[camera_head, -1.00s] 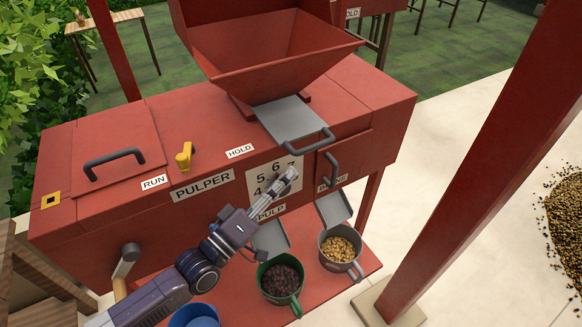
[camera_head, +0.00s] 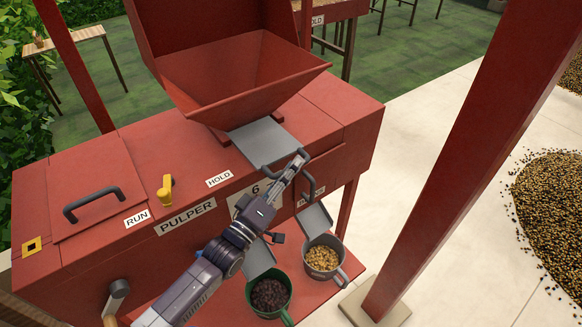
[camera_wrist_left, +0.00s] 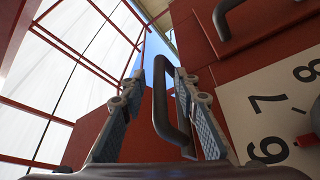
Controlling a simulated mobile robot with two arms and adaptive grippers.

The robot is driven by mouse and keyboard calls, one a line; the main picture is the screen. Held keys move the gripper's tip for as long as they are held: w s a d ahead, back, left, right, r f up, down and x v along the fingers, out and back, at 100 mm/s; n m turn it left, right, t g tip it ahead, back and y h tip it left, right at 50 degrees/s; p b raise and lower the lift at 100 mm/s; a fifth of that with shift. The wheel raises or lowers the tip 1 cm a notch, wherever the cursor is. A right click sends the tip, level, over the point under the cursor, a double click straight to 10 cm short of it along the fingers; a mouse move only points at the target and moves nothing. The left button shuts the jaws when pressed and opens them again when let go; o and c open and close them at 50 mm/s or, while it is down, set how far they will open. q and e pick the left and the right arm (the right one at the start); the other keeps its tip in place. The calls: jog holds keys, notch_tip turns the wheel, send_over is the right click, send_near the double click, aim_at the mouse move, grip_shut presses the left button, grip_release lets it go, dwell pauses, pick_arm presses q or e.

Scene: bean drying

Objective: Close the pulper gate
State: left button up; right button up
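The pulper (camera_head: 100,250) is a red box with a hopper (camera_head: 240,85) on top. Its gate (camera_head: 258,139) is a grey plate sticking out from under the hopper toward the front, with a dark handle at its outer end. My left gripper (camera_head: 302,157) is at this handle and hides part of it in the head view. In the left wrist view, the gate handle (camera_wrist_left: 160,95) stands between the two spread fingers, nearer the right one. Whether a finger touches it I cannot tell. My right gripper is not in view.
Below stand a green cup (camera_head: 287,316) of dark pulp and a grey cup (camera_head: 338,271) of pale beans. A red post (camera_head: 450,170) rises at right.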

pick_arm(q)
jog(key=shift+c, duration=0.7)
grip_shut()
jog(key=shift+w+a+b, duration=0.35)
jog(key=shift+w, duration=0.1)
jog(key=shift+o, duration=0.7)
grip_release()
jog(key=v, duration=1.2)
